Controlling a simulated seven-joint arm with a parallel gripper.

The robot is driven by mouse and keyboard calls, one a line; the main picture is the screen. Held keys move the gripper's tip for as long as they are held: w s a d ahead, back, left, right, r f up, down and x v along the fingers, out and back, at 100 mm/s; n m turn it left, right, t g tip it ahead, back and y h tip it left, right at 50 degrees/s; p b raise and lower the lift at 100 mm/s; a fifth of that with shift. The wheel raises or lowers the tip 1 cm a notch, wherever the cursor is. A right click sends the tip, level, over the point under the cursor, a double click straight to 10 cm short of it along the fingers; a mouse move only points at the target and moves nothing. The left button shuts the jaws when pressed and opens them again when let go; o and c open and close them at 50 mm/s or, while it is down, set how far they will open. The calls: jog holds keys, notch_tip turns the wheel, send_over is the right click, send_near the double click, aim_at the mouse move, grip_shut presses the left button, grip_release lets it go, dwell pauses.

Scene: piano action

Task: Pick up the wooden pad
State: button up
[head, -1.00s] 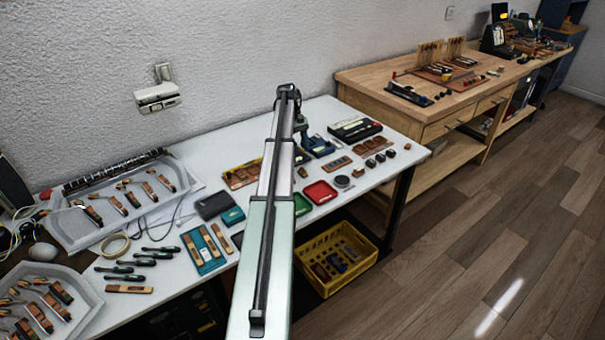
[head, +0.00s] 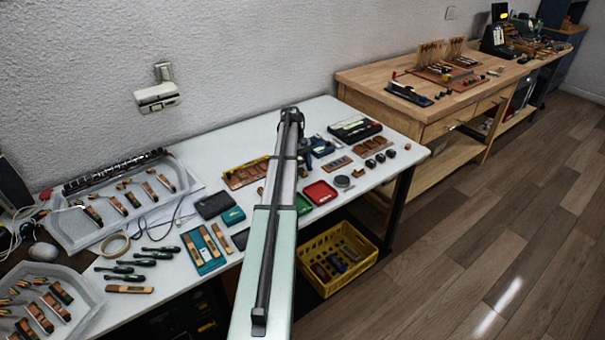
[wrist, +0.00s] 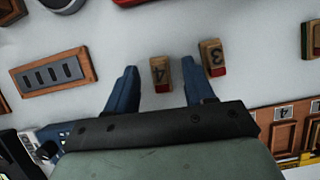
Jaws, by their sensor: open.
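Two small wooden pads with red ends lie on the light table in the wrist view. One is marked 4 (wrist: 161,75), the other 3 (wrist: 212,58). My gripper (wrist: 158,70) is open, with blue fingers pointing at the table. The pad marked 4 shows between the fingers, with a gap to each side. The pad marked 3 is just outside the right fingertip; I cannot tell whether they touch. In the head view my arm covers this spot and I cannot make out the pads.
A slotted wooden holder (wrist: 53,72) lies left in the wrist view. A numbered wooden tray (wrist: 290,128) is at right. In the head view, a red tray (head: 320,192) and a round tin (head: 342,181) lie nearby. A yellow crate (head: 352,276) is below the table.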

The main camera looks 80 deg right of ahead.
aim_at(302, 169)
jog(key=shift+c, duration=0.5)
grip_shut()
jog(key=shift+r, duration=0.1)
notch_tip(302, 169, up, 10)
dwell(0.4)
